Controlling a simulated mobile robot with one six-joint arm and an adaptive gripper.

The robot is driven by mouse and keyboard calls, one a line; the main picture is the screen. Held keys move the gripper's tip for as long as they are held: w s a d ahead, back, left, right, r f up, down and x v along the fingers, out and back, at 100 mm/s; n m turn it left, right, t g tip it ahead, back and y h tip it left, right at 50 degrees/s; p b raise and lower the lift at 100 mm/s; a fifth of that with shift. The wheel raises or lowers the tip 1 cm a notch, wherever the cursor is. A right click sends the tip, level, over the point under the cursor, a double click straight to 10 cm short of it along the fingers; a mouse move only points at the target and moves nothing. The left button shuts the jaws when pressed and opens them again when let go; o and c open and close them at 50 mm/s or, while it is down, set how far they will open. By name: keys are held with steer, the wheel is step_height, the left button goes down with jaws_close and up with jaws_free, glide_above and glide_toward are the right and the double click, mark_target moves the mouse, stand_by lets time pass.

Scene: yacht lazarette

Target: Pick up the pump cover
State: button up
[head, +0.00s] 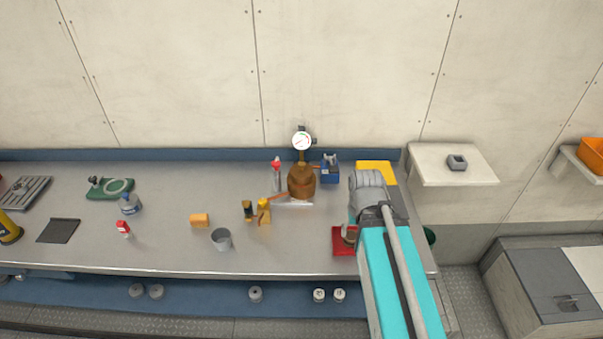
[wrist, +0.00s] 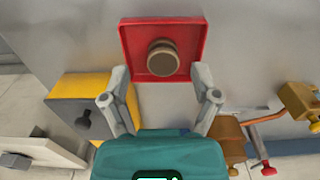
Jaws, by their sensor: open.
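A round brownish, brass-like piece with a raised knob (wrist: 162,59) lies in a red square tray (wrist: 130,42); it looks like the pump cover, though I cannot be sure. In the head view the piece (head: 350,236) and the tray (head: 340,251) are at the right front of the bench, partly hidden by my arm. My gripper (wrist: 160,72) is open and empty, its two fingers spread near the tray's near edge in the wrist view. The piece lies ahead of the fingertips, not between them. In the head view my arm hides the fingers.
The brown pump with gauge (head: 301,180), a blue box (head: 330,170) and a grey cup (head: 221,239) stand left of my arm.

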steer(key=shift+c, duration=0.2)
steer(key=shift+w+a+n, duration=0.15)
steer(key=shift+w+n, duration=0.25)
steer(key=shift+w, duration=0.05)
steer(key=w+a+n+h, duration=0.4)
steer(key=w+n, duration=0.3)
steer(key=n+t+h+b, duration=0.2)
steer(key=n+t+h, duration=0.5)
steer(key=n, duration=1)
glide_toward(299, 165)
steer(key=a+r, duration=0.1)
steer(key=a, duration=0.1)
steer(key=shift+s+r, duration=0.1)
steer(key=shift+s, duration=0.3)
steer(key=shift+b+x, duration=1.75)
steer(key=shift+x, duration=2.55)
